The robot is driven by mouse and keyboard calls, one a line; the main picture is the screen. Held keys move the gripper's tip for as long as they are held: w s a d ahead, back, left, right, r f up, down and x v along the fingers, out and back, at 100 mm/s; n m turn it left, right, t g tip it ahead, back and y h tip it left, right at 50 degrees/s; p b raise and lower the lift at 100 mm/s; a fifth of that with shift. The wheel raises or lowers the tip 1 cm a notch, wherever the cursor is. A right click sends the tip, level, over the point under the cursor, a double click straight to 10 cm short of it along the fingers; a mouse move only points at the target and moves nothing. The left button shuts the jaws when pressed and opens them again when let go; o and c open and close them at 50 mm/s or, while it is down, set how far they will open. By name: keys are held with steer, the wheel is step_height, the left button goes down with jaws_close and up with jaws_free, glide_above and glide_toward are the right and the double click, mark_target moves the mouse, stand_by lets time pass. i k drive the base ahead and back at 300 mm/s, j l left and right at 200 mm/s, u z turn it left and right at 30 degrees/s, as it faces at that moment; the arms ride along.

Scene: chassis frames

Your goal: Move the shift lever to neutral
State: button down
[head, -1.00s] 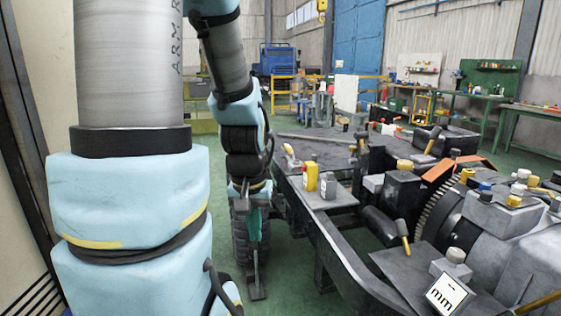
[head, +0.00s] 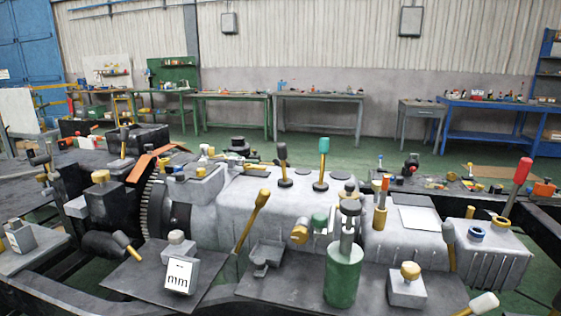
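Several levers stand on and around a grey gearbox housing (head: 260,205) in the head view, and I cannot tell for certain which is the shift lever. A lever with a black knob (head: 282,153) and a lever with a teal knob (head: 324,147) rise from the housing top. Both look close to upright. A lever with a red knob (head: 521,171) leans right at the far right. A yellow-handled lever (head: 262,198) leans right at the housing's near side. My gripper and arm are out of view.
A green cylinder (head: 343,271) stands on a dark plate in front of the housing. A sign reading "mm" (head: 179,277) stands at its left. A toothed gear wheel (head: 153,205) is left of the housing. Workbenches (head: 318,98) line the back wall, with green floor before them.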

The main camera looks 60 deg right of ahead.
mark_target(282, 150)
steer(key=k+l, duration=0.15)
steer(key=l, duration=0.25)
steer(key=k+l, duration=0.2)
steer(key=l, duration=0.15)
steer(key=k+l, duration=0.15)
steer(key=l, duration=0.25)
